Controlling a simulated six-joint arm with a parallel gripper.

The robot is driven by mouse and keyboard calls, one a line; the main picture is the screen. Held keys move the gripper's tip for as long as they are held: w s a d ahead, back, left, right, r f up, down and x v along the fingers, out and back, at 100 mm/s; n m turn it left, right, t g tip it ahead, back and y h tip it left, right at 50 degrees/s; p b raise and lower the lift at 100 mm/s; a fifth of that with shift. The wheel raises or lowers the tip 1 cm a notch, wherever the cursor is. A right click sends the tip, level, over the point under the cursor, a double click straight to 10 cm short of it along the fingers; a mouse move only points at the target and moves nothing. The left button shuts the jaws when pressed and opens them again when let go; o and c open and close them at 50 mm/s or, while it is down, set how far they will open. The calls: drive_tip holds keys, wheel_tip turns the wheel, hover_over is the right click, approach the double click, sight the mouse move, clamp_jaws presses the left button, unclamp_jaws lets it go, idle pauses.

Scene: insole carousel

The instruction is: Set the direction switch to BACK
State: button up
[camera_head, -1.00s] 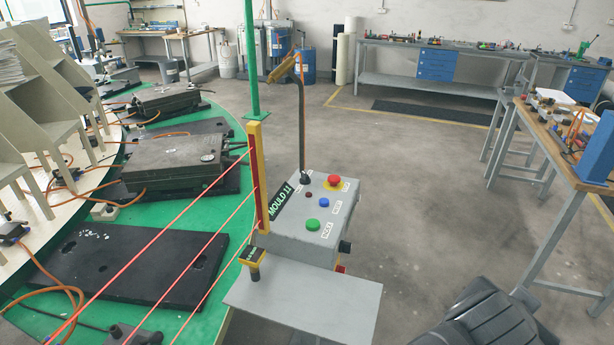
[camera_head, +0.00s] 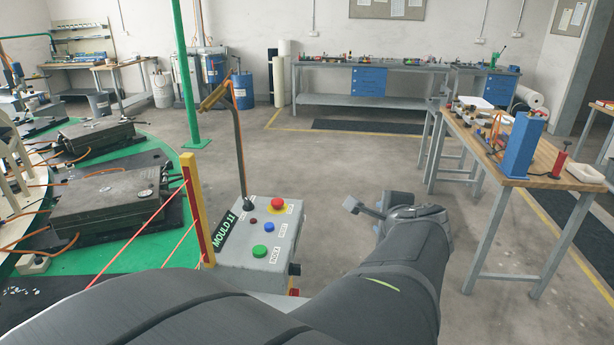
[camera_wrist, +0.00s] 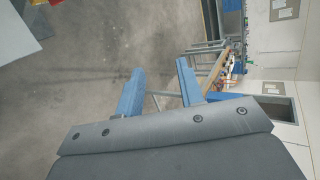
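The grey control box (camera_head: 262,240) stands left of centre in the head view, with a green, a blue and a small dark red button and a red mushroom button on a yellow base. A black knob (camera_head: 294,269) sticks out of its right side; it may be the direction switch, but its marking cannot be read. My gripper (camera_head: 366,204) is in the air to the right of the box, apart from it. In the wrist view my gripper (camera_wrist: 160,88) has its two blue fingers spread, with nothing between them.
A bent dark post (camera_head: 238,150) rises behind the box, and a yellow light-barrier post (camera_head: 196,210) stands at its left. The green carousel (camera_head: 140,255) with moulds is further left. A wooden workbench (camera_head: 470,150) stands right. Open floor lies between.

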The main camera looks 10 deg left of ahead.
drive_tip(key=w+a+f+m+g+y, duration=0.1)
drive_tip(key=w+a+f+m+y, duration=0.1)
drive_tip(key=w+a, duration=0.3)
drive_tip(key=w+a+f+m+y, duration=0.1)
drive_tip(key=w+a+m+y, duration=0.15)
drive_tip(key=a, duration=0.45)
drive_tip(key=m+g+y, duration=0.1)
drive_tip(key=m+y, duration=0.2)
drive_tip(key=m, duration=0.2)
approach(249, 201)
drive_tip(key=x, duration=0.9)
drive_tip(key=shift+a, duration=0.1)
clamp_jaws()
